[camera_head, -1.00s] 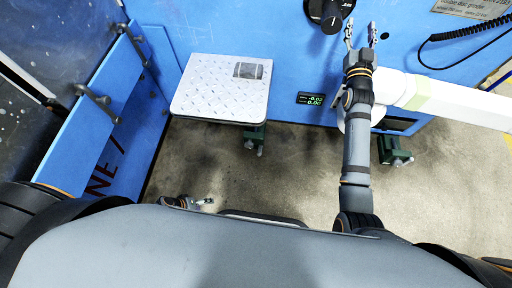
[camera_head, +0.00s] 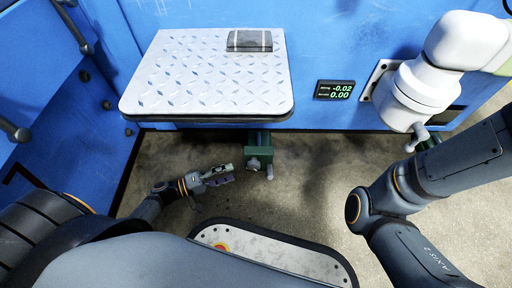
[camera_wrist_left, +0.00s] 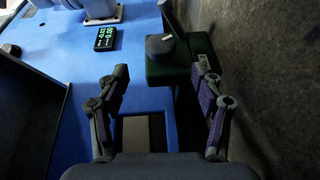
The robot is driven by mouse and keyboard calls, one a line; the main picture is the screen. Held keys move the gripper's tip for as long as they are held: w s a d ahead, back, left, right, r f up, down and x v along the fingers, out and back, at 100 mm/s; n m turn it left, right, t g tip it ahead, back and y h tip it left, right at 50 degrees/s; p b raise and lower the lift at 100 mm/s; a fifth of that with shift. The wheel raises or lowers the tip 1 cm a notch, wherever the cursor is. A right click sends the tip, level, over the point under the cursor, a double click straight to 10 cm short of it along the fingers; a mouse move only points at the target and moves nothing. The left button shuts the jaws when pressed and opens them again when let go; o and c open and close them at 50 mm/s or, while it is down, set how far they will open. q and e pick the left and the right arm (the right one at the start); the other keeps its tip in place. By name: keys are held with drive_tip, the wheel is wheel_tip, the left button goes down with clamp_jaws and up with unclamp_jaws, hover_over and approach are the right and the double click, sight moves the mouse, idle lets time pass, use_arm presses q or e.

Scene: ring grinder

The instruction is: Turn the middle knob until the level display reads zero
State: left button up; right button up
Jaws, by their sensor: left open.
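The level display (camera_head: 333,90) on the blue machine front reads -0.02 above 0.00. It also shows in the left wrist view (camera_wrist_left: 106,38). A green block (camera_head: 259,150) under the metal plate carries a small grey knob (camera_head: 269,172); in the left wrist view the grey knob (camera_wrist_left: 160,46) lies ahead, between the finger directions. My left gripper (camera_head: 232,174) is open and empty, to the left of the green block, its fingers pointing right toward it and apart from it. My right arm comes in from the right, but its gripper is out of view.
A metal tread plate (camera_head: 205,75) with a dark pad (camera_head: 250,40) overhangs the green block. A white machine arm (camera_head: 425,80) stands to the right, with another knob (camera_head: 420,135) beneath it. Blue panels bound the left side.

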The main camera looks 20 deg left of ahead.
sight(253, 165)
use_arm(q)
drive_tip(key=b+x, duration=0.1)
drive_tip(key=x, duration=0.2)
drive_tip(key=b+x, duration=0.1)
drive_tip(key=x, duration=0.2)
drive_tip(key=b+x, duration=0.2)
drive_tip(key=x, duration=0.1)
drive_tip(key=shift+w+f, duration=0.15)
drive_tip(key=shift+f, duration=0.1)
drive_tip(key=shift+w+d, duration=0.2)
drive_tip(key=shift+d, duration=0.15)
drive_tip(key=shift+r, duration=0.1)
